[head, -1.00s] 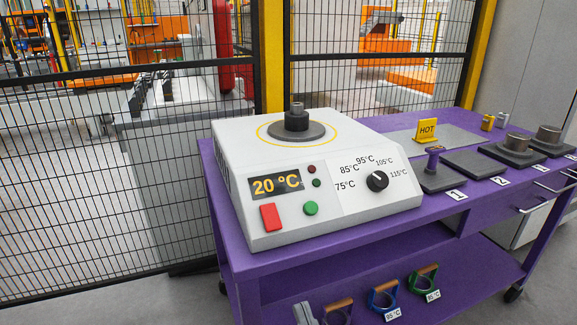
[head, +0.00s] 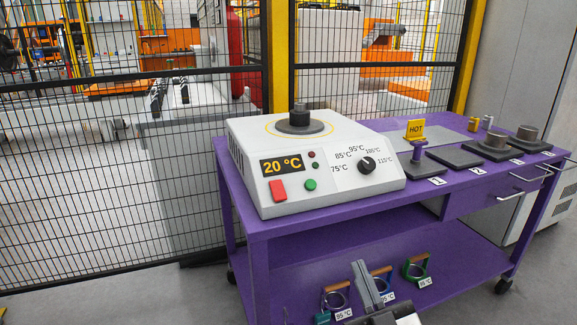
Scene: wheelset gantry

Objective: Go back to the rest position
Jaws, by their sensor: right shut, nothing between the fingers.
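My right gripper (head: 362,270) shows at the bottom of the head view, its grey fingers pointing up the picture. It is shut with nothing held. It appears in front of the lower shelf of the purple cart, overlapping the view of the ring tools there; its exact distance from them is hard to tell. My left gripper is out of view.
A white heater (head: 240,170) reading 20 °C stands on the purple cart (head: 250,228). Several handled rings (head: 416,268) sit below. Black mesh fence (head: 100,180) stands behind.

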